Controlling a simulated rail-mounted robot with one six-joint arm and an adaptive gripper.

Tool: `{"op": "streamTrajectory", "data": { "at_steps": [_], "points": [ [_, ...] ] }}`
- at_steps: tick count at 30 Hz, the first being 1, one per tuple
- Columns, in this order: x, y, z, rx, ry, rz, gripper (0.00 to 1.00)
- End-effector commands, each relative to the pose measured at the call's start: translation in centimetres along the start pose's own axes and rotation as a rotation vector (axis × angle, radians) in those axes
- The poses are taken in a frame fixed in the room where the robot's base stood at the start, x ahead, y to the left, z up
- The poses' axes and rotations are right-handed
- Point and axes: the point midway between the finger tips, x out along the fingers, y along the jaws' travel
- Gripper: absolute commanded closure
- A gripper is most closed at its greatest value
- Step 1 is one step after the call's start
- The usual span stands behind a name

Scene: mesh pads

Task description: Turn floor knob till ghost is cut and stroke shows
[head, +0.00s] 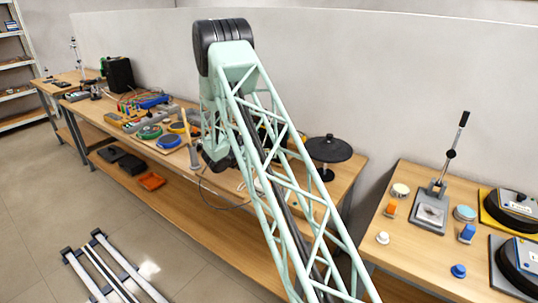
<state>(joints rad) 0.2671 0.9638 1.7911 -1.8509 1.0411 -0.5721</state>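My mint-green lattice arm rises from the bottom right and bends over at a black joint at the top centre of the head view. Its dark wrist end, with my gripper (218,160), hangs down over the long bench, mostly behind the lattice. The fingers are too small and hidden to read. I cannot make out a floor knob, a ghost or a stroke anywhere. Small devices with coloured leads (148,102) lie on the bench left of my wrist, with round green (149,132) and blue (169,141) pads in front of them.
The long wooden bench (215,228) runs along the wall. A black round plate on a stand (328,150) is at its right end. A second bench (400,255) at right holds a lever press (436,195) and black round devices. Floor rails (110,270) lie at lower left.

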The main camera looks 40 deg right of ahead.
Motion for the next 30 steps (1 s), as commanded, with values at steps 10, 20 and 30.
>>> {"op": "streamTrajectory", "data": {
  "at_steps": [10,20,30],
  "points": [
    [-0.02,-0.01,0.01,-0.005,0.000,-0.003,0.95],
    [-0.06,0.08,0.12,-0.074,0.001,-0.031,0.95],
    [-0.10,0.26,0.13,-0.248,0.000,-0.104,0.95]
  ]
}}
